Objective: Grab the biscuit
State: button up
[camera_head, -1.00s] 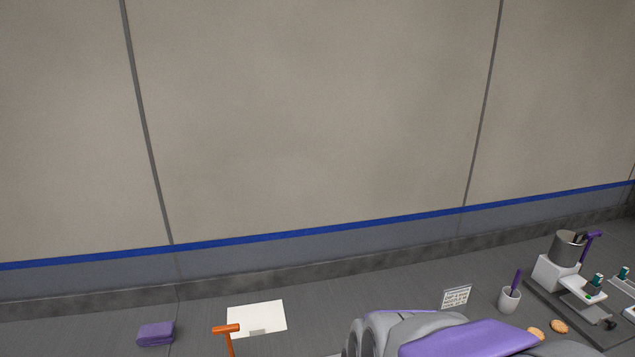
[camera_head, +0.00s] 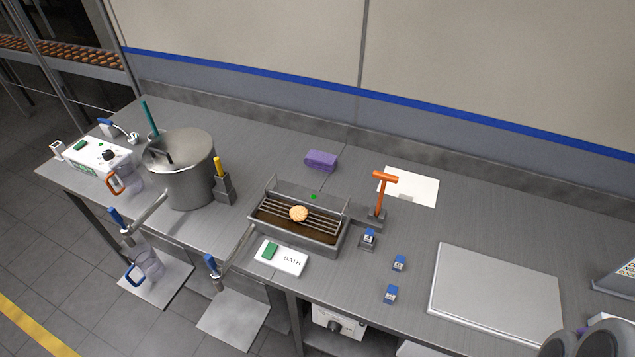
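One round golden biscuit (camera_head: 298,213) rests on the wire bars across a rectangular metal bath (camera_head: 325,245) with dark brown contents, near the middle of the steel table. My gripper is not in the picture. Only a grey rounded part of my arm shows at the bottom right corner, far from the biscuit.
A large steel pot (camera_head: 190,180) stands left of the bath. An orange-handled lever (camera_head: 382,190) and small blue-topped blocks (camera_head: 399,263) are to its right. A flat metal tray (camera_head: 495,298) lies farther right. A white BATH box (camera_head: 283,258) sits in front.

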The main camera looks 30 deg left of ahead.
aim_at(298, 213)
jog(key=u, duration=1.65)
jog(key=i+j+z, duration=0.1)
jog(key=j, duration=0.25)
jog(key=i+j+z, duration=0.15)
jog(key=j, duration=0.2)
jog(key=i+j+z, duration=0.1)
jog(key=j, duration=0.3)
jog(key=z, duration=1.35)
jog(key=i+j, duration=0.05)
